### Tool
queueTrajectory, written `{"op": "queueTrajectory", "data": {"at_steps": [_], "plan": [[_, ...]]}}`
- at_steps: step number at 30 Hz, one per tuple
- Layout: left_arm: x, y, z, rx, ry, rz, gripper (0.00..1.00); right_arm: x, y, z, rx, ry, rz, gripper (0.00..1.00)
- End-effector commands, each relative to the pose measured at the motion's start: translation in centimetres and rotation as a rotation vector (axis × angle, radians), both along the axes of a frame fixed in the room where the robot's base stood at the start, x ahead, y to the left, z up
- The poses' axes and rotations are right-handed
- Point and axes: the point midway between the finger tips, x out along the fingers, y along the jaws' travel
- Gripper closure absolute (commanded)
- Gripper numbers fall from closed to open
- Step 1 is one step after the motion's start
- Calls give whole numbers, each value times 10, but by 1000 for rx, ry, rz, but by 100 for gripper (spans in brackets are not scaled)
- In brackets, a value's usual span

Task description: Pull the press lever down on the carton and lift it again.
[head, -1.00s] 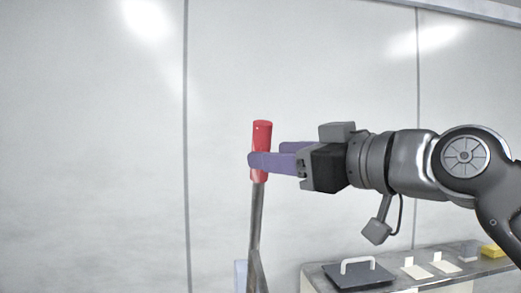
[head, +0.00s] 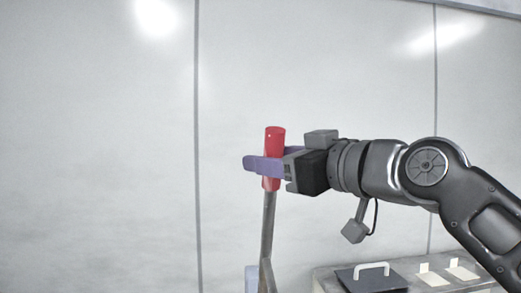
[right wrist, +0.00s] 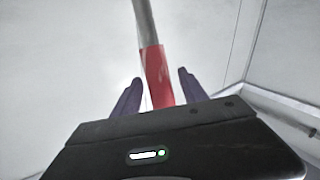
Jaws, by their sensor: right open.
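The press lever is a grey metal bar (head: 267,232) with a red grip (head: 274,142) at its top, standing nearly upright in the head view. My right gripper (head: 264,165) reaches in from the right at the lower half of the grip. Its purple fingers are open, one on each side of the grip. In the right wrist view the red grip (right wrist: 157,75) stands between the two fingers (right wrist: 158,92), with a gap showing on each side. My left gripper is in neither view. The carton and the lower part of the press are out of sight.
A bench (head: 325,275) stands at the lower right. On it are a dark plate with a white handle (head: 372,268) and small pale pieces (head: 462,270). A pale wall (head: 100,150) lies behind. The space left of the lever looks clear.

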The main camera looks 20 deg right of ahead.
Motion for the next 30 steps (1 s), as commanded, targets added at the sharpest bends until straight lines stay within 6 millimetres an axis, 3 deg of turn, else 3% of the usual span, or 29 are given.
{"op": "queueTrajectory", "data": {"at_steps": [6,16,30], "plan": [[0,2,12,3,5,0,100,26,8,1,-1,2,1,50],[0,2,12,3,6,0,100,29,9,0,-1,0,0,50],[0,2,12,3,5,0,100,29,9,0,-1,0,0,88]]}}
